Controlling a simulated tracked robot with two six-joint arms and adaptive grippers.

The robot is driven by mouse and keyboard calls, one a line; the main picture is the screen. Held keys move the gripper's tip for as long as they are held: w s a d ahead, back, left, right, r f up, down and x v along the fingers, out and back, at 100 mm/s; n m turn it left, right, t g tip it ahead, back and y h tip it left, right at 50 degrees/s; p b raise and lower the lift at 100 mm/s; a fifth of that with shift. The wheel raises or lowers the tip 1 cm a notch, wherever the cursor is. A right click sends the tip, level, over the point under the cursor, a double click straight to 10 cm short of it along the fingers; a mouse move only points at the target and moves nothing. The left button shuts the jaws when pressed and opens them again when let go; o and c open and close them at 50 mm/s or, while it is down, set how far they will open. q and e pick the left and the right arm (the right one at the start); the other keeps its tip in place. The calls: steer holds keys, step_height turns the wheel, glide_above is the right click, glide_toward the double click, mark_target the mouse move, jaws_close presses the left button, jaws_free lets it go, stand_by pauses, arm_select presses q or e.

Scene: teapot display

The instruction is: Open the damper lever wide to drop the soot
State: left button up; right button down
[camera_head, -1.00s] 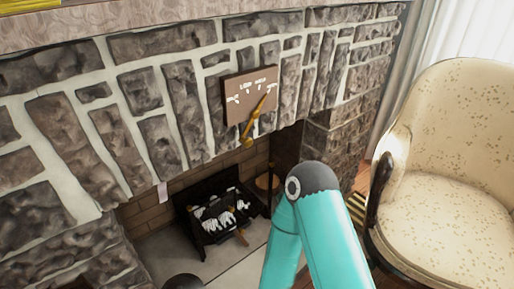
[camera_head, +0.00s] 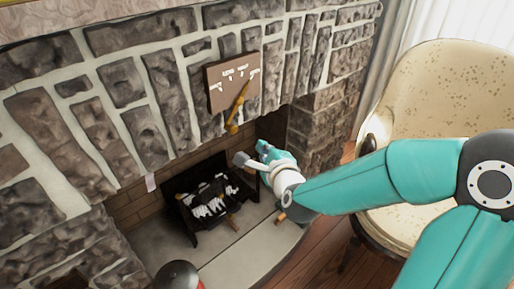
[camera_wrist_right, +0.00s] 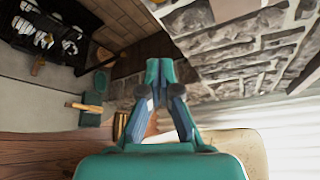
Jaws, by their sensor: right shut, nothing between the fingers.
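The damper lever (camera_head: 238,108) is a brass-coloured bar with a rounded lower end. It hangs tilted on a brown plate (camera_head: 220,76) with white lettering and marks, fixed to the stone above the fireplace opening. Its upper end leans right. My right gripper (camera_head: 250,154) is below and slightly right of the lever, apart from it, in front of the opening. In the right wrist view my right gripper (camera_wrist_right: 158,72) has its fingers together with nothing between them. The lever cannot be made out clearly there. No soot can be made out.
A black grate (camera_head: 196,226) with white-and-dark logs stands in the fireplace; it also shows in the right wrist view (camera_wrist_right: 84,50). A pale hearth slab (camera_head: 232,262) lies in front. A cream armchair (camera_head: 440,95) stands right, behind my right arm. Stonework surrounds the plate.

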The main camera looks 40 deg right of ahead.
mark_target(236, 131)
steer(key=w+p, duration=0.1)
steer(key=w, duration=0.7)
steer(key=shift+a, duration=0.35)
steer(key=shift+f, duration=0.1)
steer(key=shift+w+a+r+m+g+y+b, duration=0.1)
steer(key=shift+a+r+m+g+y+b, duration=0.25)
steer(key=shift+a+r+y+b, duration=0.3)
steer(key=shift+a, duration=0.15)
